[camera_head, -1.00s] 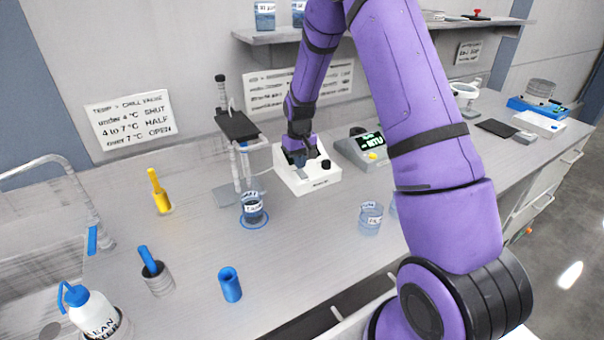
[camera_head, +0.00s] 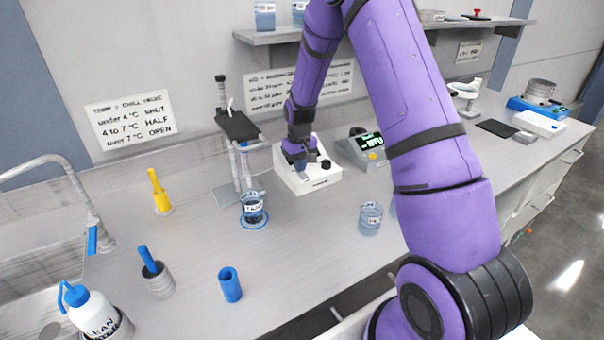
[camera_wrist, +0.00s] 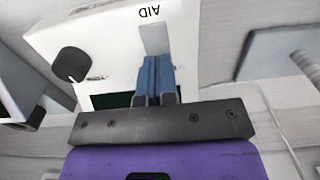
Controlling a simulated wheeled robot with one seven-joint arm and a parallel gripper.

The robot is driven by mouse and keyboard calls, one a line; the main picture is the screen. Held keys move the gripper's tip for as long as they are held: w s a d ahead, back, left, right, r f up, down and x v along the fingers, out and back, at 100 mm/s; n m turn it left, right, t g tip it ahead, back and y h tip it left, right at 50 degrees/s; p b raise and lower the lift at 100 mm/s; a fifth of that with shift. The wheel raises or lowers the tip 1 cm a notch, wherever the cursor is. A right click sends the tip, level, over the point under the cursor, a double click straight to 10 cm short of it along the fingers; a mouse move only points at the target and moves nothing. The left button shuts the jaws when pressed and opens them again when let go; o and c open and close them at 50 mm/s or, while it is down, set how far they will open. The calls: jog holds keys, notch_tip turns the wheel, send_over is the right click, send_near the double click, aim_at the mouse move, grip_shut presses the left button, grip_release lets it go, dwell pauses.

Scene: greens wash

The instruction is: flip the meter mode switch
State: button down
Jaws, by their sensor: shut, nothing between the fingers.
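A white box-shaped device (camera_head: 314,183) with a black knob (camera_head: 325,164) stands at the back middle of the bench. My gripper (camera_head: 299,166) is over its left part, pointing down, and hides some of its top. In the wrist view the blue fingers (camera_wrist: 153,76) are together and empty, at the near end of a pale grey plate (camera_wrist: 154,38) on the white face. The knob (camera_wrist: 72,64) is left of them. I cannot tell whether the fingertips touch the device. A grey meter (camera_head: 362,151) with a lit green display is just to the right. I cannot make out a mode switch.
A stand (camera_head: 238,127) with a dark top is close left of my gripper. A labelled beaker (camera_head: 252,208) sits in front of it on a blue ring. Another beaker (camera_head: 370,218) stands to the right. The bench front between the beakers is clear.

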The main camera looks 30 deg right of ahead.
jog(key=shift+f, duration=0.15)
jog(key=shift+r, duration=3.55)
